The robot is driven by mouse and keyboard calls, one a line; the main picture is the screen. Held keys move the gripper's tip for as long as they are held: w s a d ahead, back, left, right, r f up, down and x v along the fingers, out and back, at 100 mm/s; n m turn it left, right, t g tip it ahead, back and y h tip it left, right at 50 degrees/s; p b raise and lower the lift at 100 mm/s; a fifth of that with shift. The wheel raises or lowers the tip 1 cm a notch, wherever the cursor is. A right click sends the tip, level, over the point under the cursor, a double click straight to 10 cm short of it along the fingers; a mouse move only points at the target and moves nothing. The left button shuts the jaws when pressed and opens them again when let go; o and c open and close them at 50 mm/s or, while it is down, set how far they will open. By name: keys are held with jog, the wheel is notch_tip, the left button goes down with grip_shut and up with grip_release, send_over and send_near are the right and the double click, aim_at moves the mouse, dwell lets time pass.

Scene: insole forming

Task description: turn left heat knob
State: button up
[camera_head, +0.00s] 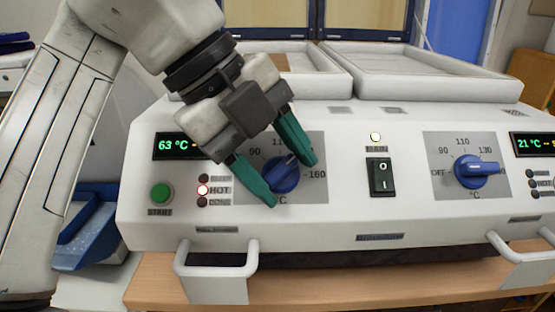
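The left heat knob (283,178) is a round blue dial on the white machine's sloped front panel. Its white pointer line shows at the top right, and part of its scale is covered by my gripper. My gripper (293,184) comes down from the upper left with its two green fingers apart, one at the knob's lower left and one at its upper right. The fingers straddle the knob; I cannot tell whether they touch it.
The right heat knob (476,171) has its pointer to the right, with a display (533,143) of 21 °C. Between the knobs is the black main switch (381,177). A green start button (161,194) is at left. Handles (217,270) project in front; white trays (435,72) lie on top.

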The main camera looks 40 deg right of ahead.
jog(key=o, duration=0.3)
jog(key=p+v, duration=1)
jog(key=p, duration=0.2)
jog(key=shift+w+a+r, duration=0.1)
jog(key=shift+a+r, duration=0.1)
jog(key=shift+r, duration=0.15)
dwell(0.3)
